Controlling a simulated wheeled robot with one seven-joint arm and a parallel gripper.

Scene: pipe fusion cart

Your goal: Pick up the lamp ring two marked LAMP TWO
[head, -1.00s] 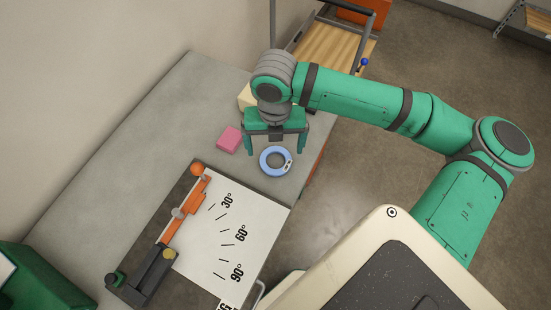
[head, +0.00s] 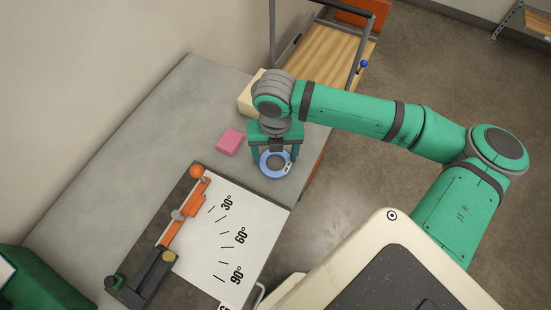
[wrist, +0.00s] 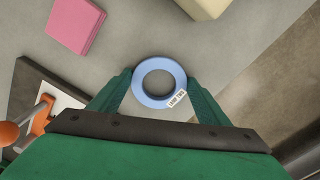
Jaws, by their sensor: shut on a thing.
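The lamp ring two is a light blue ring (head: 276,165) with a white label, near the right edge of the grey cart top. In the wrist view, the ring (wrist: 147,96) sits between the two green fingers, and its label appears to read LAMP TWO. My gripper (wrist: 160,95) is shut on the ring, with one finger at each side of its outer rim. In the head view, my gripper (head: 275,160) reaches down over the ring. I cannot tell whether the ring still touches the cart top.
A pink block (head: 230,142) lies left of the ring. A cream block (head: 250,97) stands behind my gripper. A white angle board (head: 227,238) with an orange lever (head: 184,212) lies in front. The grey cart top (head: 140,130) is clear at the left.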

